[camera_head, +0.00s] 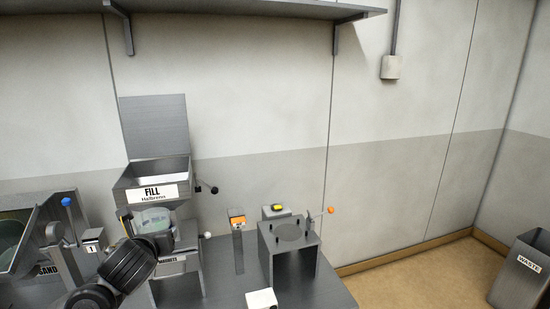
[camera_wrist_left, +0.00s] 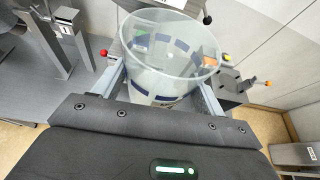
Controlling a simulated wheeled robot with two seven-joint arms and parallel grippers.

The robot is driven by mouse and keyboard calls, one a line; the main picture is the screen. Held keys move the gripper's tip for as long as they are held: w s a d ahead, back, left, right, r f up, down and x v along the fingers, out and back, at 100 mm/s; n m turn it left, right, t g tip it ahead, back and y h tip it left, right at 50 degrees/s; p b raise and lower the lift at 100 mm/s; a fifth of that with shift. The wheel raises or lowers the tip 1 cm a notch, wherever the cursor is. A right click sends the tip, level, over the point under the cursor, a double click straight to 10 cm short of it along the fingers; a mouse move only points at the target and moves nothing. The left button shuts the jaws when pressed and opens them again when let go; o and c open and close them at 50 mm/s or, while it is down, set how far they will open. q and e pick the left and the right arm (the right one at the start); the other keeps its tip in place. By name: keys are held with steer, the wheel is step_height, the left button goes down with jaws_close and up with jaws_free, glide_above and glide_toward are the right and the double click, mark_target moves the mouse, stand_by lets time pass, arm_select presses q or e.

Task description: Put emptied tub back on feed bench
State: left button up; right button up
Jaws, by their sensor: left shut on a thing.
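A clear tub (camera_wrist_left: 168,50) with blue marks fills the upper middle of the left wrist view. Its rim faces up and I see nothing lying in it. My left gripper (camera_wrist_left: 162,88) is shut on the tub, one finger on each side. In the head view the tub (camera_head: 153,218) is just below the front of the FILL hopper (camera_head: 152,192), with my left gripper (camera_head: 150,232) around it. The arm hides part of what is beneath, so I cannot tell whether the tub touches anything. A grey steel bench (camera_head: 325,293) runs along the bottom. My right gripper is not in view.
A steel stand (camera_head: 290,250) with a round top plate and pegs is on the bench, right of the hopper. A white block (camera_head: 261,299) lies in front. A SAND bin (camera_head: 50,269) is at left. A WASTE bin (camera_head: 523,270) stands on the floor at far right.

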arm_select(q)
steer(key=s+d+r+m+h, duration=0.3)
steer(key=s+d+h, duration=0.15)
steer(key=d, duration=0.55)
step_height(320, 180, down, 20)
steer(key=s+b, duration=0.2)
steer(key=b, duration=1.2)
steer(key=shift+s+a+t+y, duration=0.15)
steer(key=shift+t+y, duration=0.15)
steer(key=shift+y, duration=0.05)
